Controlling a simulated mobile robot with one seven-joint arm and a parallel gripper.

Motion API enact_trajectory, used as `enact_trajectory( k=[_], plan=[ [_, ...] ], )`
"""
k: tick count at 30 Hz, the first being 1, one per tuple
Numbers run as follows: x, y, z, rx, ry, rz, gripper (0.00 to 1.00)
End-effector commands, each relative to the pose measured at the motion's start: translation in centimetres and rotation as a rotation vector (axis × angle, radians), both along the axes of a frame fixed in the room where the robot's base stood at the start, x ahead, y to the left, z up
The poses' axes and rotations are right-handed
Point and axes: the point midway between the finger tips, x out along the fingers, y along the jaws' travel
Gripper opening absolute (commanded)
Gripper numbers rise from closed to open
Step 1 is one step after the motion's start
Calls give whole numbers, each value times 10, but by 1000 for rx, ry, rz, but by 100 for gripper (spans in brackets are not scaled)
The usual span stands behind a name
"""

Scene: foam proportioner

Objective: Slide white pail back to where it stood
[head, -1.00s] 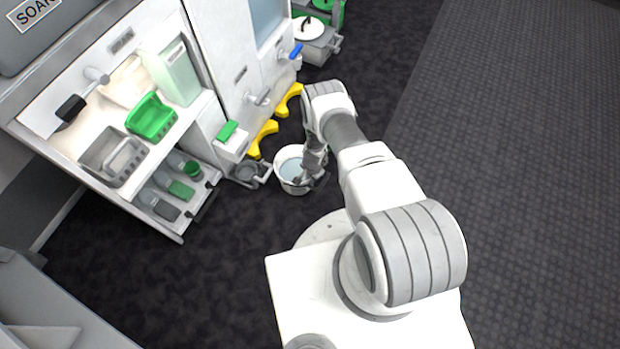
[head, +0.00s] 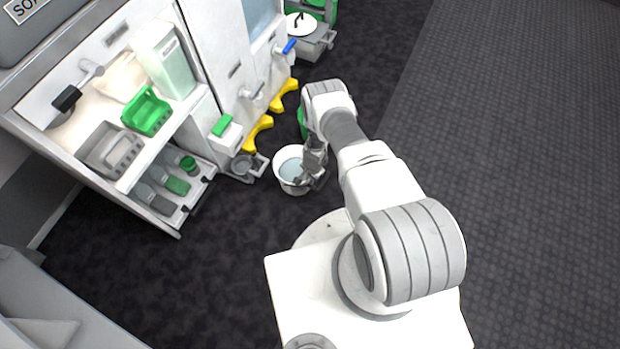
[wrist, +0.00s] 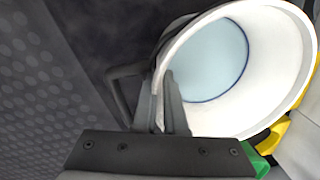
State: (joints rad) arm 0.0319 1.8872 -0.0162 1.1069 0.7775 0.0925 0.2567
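The white pail (head: 282,178) stands upright on the dark floor, left of my arm, with pale blue showing inside. In the wrist view the pail (wrist: 275,60) fills the upper right, its open mouth towards the camera. My gripper (head: 306,181) is at the pail's right side. In the wrist view my gripper (wrist: 160,95) has one finger outside and one inside the pail, shut on its wall near the rim. A dark loop (wrist: 118,85) sticks out beside the pail. The pail's base is mostly hidden.
A green item (head: 302,122) lies partly hidden behind my arm. Carpet in front and to the right is clear.

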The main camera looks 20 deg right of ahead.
Motion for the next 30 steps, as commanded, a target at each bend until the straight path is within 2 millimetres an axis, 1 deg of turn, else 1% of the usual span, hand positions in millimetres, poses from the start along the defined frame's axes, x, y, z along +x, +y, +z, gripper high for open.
enact_trajectory(
  k=[1, 5, 6, 14, 17, 19, 23, 30],
  plan=[
    [-3, -1, -1, -2, 5, 2, 12],
    [-2, -1, -1, -1, 4, 2, 36],
    [-2, -1, -1, -1, 3, 1, 43],
    [-1, 0, 0, -1, 1, 1, 44],
    [0, 0, 4, 0, 1, 0, 44],
    [-1, -1, 11, 0, 0, -1, 44],
    [-2, -2, 34, 0, 0, 0, 44],
    [-7, -5, 93, 1, 1, -2, 44]
  ],
)
